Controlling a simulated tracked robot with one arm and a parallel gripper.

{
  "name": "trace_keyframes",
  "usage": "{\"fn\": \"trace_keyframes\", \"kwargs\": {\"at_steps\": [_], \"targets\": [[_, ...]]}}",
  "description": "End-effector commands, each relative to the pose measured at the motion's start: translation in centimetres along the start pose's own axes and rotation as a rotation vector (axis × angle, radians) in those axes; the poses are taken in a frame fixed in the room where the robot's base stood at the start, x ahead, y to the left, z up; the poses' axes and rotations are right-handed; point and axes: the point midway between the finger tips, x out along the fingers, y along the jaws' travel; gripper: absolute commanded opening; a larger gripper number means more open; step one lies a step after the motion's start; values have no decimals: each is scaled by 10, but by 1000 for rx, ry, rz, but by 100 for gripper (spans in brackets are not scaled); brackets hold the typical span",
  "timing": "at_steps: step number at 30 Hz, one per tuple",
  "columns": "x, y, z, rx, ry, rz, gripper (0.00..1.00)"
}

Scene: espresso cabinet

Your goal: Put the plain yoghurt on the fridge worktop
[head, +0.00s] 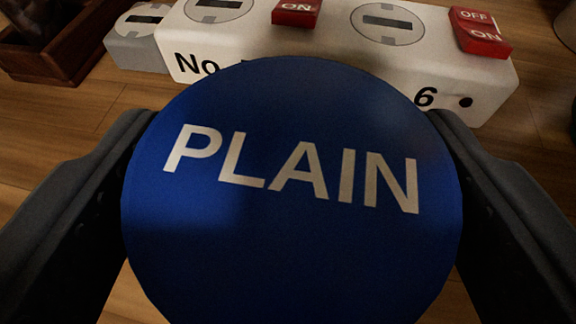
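The plain yoghurt (290,240) shows as a large round blue lid with white letters reading PLAIN, filling the lower middle of the head view. My gripper (290,150) has one dark finger along the left side of the lid and one along the right side. Both fingers press close against the lid's edges, and the yoghurt sits between them. The lid hides the pot's body and its underside. I see no part that I can tell is the fridge worktop.
Below is a brown wooden plank surface (60,130). A white switch box (340,50) with round sockets and red ON/OFF switches (482,32) lies beyond the lid. A grey socket piece (138,52) adjoins its left end. A dark wooden tray (62,50) stands at the upper left.

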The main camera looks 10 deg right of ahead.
Motion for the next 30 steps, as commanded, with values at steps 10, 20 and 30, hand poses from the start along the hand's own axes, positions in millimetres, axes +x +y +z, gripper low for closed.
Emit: {"fn": "trace_keyframes", "kwargs": {"at_steps": [10, 20, 30], "targets": [[0, 1, -2, 0, 1, 1, 84], [-29, 1, -3, 1, 3, 1, 84], [-79, 0, -2, 0, -1, 0, 84]]}}
